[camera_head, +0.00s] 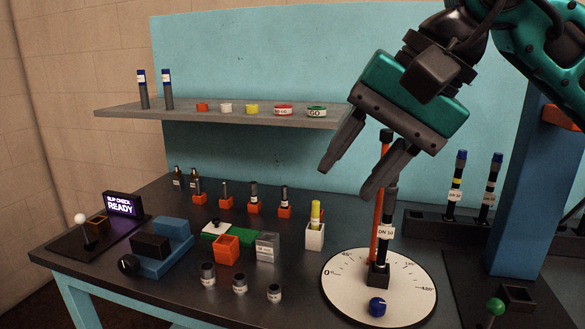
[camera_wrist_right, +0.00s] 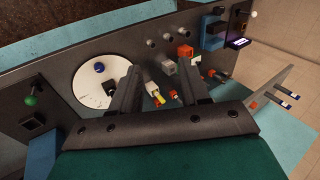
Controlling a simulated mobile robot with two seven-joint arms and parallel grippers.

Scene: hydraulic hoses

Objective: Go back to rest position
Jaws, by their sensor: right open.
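My right gripper (camera_head: 346,184) is open and empty, reaching down from the upper right above the bench. In the right wrist view its two fingers (camera_wrist_right: 156,72) stand apart with nothing between them. A dark hose labelled DN 10 (camera_head: 386,234) stands upright in a black block on the white round dial (camera_head: 335,289). One finger shows just left of the hose top and partly overlaps it; I cannot tell the gap. The dial also shows in the right wrist view (camera_wrist_right: 90,85), beside the fingers. My left gripper is in neither view.
A grey shelf (camera_head: 230,117) holds coloured caps and two hoses. An orange rod (camera_head: 377,215) rises behind the dial, near a blue column (camera_head: 519,190). Orange holders, a white holder (camera_head: 314,236), a blue fixture (camera_head: 160,251) and a lit READY display (camera_head: 122,204) crowd the bench.

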